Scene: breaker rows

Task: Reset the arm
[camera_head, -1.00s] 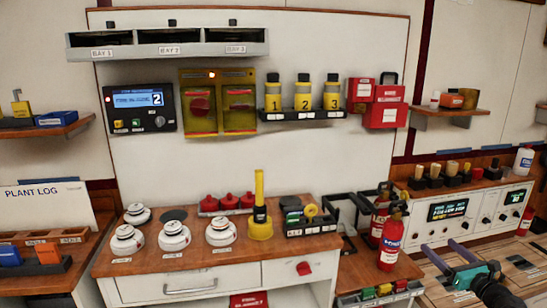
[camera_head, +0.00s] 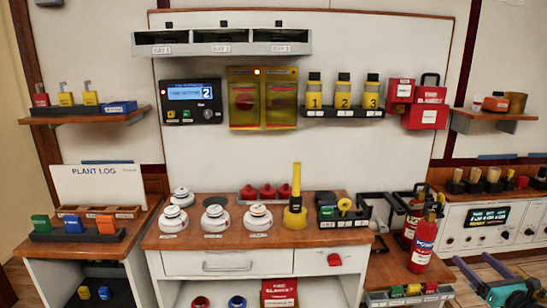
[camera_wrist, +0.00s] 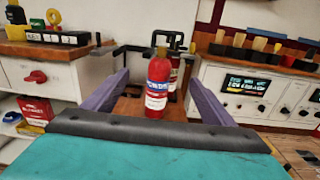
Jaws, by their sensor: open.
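My gripper (camera_head: 473,260) is at the lower right of the head view, with its two fingers spread apart and the teal arm behind it. In the wrist view, the purple fingers (camera_wrist: 155,92) are wide open with nothing held between them. A red fire extinguisher (camera_wrist: 158,88) stands beyond the fingers, seen through the gap; it also shows in the head view (camera_head: 423,245), to the left of my gripper. The gripper looks apart from it. Most of my arm is out of the frame.
A bench with white detectors (camera_head: 214,218) and a yellow tool (camera_head: 295,205) fills the middle. A wall panel (camera_head: 194,102) and bay shelf (camera_head: 220,42) are above. A shelf (camera_head: 85,119) and PLANT LOG stand (camera_head: 98,185) are left. A console (camera_head: 488,218) is right.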

